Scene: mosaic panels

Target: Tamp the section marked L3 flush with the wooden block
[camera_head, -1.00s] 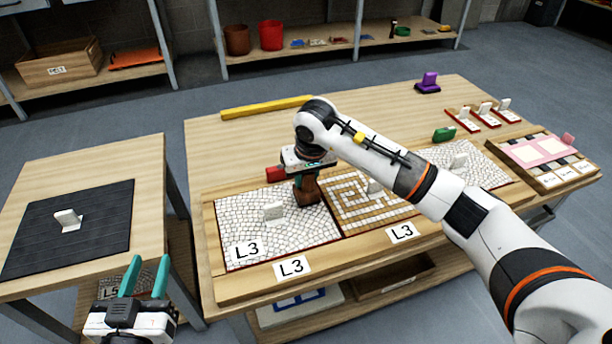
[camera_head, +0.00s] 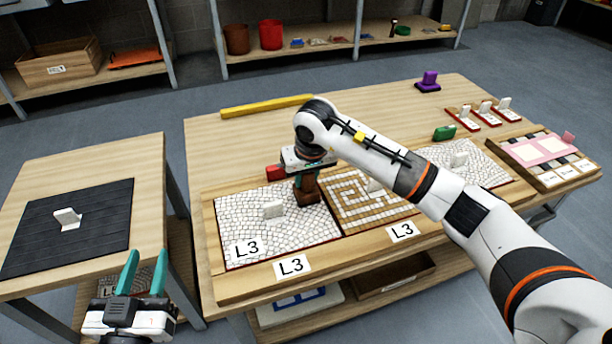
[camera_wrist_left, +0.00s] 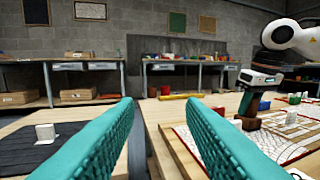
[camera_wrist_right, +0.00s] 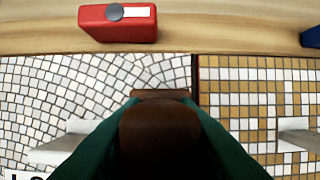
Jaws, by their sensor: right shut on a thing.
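The section marked L3 (camera_head: 270,230) is a white mosaic panel with a red edge, lying at the left of the long table; its white handle (camera_head: 273,209) stands near its middle. My right gripper (camera_head: 307,178) is shut on the brown wooden block (camera_head: 306,192), at the panel's right back corner. In the right wrist view the block (camera_wrist_right: 160,135) hides part of the panel (camera_wrist_right: 60,95) below it; I cannot tell whether it touches. My left gripper (camera_head: 142,274) is open and empty, in front of the small left table.
A brown-and-white patterned panel (camera_head: 352,203) adjoins on the right. A red block (camera_wrist_right: 118,22) lies behind the L3 panel. A yellow bar (camera_head: 266,107) lies at the table's back left. A dark mat (camera_head: 100,235) lies on the left table.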

